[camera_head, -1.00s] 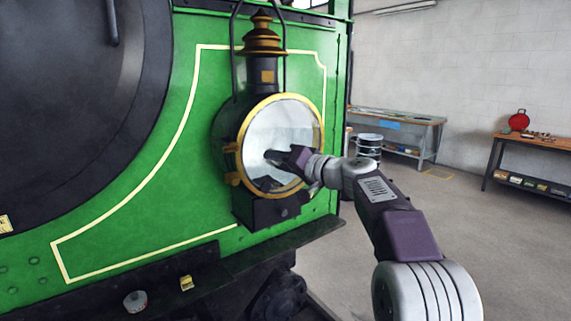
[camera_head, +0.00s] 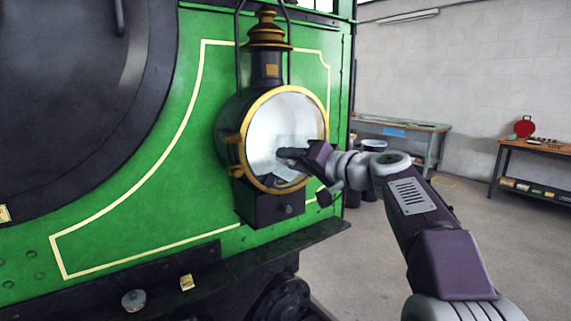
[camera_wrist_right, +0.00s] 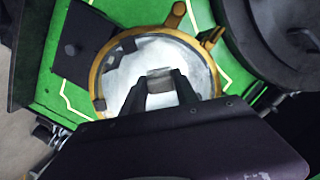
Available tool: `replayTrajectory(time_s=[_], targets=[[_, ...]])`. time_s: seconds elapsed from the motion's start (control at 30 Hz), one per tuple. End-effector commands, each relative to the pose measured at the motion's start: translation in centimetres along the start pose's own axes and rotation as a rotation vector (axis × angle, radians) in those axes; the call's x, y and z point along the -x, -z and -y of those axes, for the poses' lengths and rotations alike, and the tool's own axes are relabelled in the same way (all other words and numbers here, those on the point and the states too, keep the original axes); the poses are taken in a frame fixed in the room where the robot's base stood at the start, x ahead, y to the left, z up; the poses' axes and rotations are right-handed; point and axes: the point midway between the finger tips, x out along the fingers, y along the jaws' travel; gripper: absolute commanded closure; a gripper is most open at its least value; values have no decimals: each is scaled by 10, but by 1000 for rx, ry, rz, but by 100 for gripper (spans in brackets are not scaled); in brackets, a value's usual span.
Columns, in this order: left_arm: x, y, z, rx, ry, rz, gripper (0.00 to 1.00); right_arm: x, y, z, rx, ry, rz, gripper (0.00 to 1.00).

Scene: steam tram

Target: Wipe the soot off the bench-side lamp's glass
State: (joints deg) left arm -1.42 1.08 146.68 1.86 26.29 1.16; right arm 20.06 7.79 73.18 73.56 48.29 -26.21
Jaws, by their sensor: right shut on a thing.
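The lamp (camera_head: 232,125) is black with a brass rim and a brass-topped chimney, fixed to the green front of the tram. Its round glass (camera_head: 275,118) looks mostly pale, with a greyer patch low down around my gripper; I cannot tell soot from reflection there. My right gripper (camera_head: 284,153) is in front of the lower middle of the glass. In the right wrist view its fingers (camera_wrist_right: 159,80) are shut on a small grey pad (camera_wrist_right: 159,73), which lies over the glass (camera_wrist_right: 190,62) and seems to touch it. My left gripper is out of view.
A dark ledge (camera_head: 290,240) runs below the lamp, with a small round tin (camera_head: 134,300) and a yellow item (camera_head: 187,283) at left. A workbench (camera_head: 425,130) and a table with a red object (camera_head: 524,127) stand behind at right.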

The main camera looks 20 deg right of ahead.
Motion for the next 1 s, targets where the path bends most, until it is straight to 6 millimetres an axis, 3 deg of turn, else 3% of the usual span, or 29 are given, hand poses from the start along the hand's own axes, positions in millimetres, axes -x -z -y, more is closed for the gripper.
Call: replayTrajectory(time_s=[0.37, 0.67, 1.0], targets=[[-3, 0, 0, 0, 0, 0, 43, 4, -1, 0, 0, 1, 0, 97], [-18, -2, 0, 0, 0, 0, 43, 31, -5, -1, 1, 1, -1, 97], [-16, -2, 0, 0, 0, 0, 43, 31, -4, 1, 0, 1, 1, 97]])
